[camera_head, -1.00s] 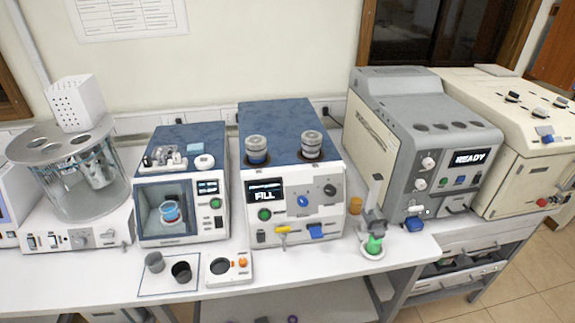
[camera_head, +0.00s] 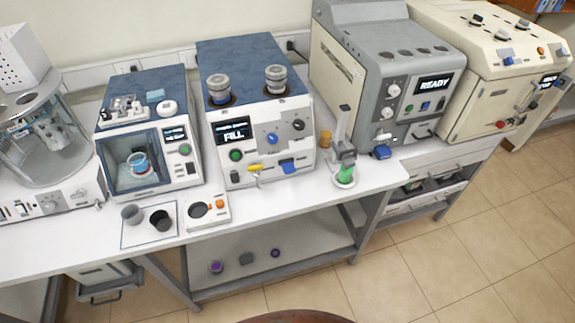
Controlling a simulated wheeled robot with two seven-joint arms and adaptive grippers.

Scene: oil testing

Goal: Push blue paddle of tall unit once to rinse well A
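The tall white unit with a blue top (camera_head: 243,62) stands on the bench left of centre, and its display reads FILL. Two grey-capped round vessels (camera_head: 218,88) and (camera_head: 276,79) sit in its top. A blue paddle (camera_head: 289,167) sticks out low on its front at the right, and a yellow paddle (camera_head: 256,169) sits to its left. Another blue paddle (camera_head: 381,152) is at the foot of the grey READY unit (camera_head: 405,75). I cannot tell which well is A. Neither of my grippers is in view.
A small stand with a green-filled vessel (camera_head: 345,174) stands right of the FILL unit's front. Tiled floor (camera_head: 400,275) is open in front.

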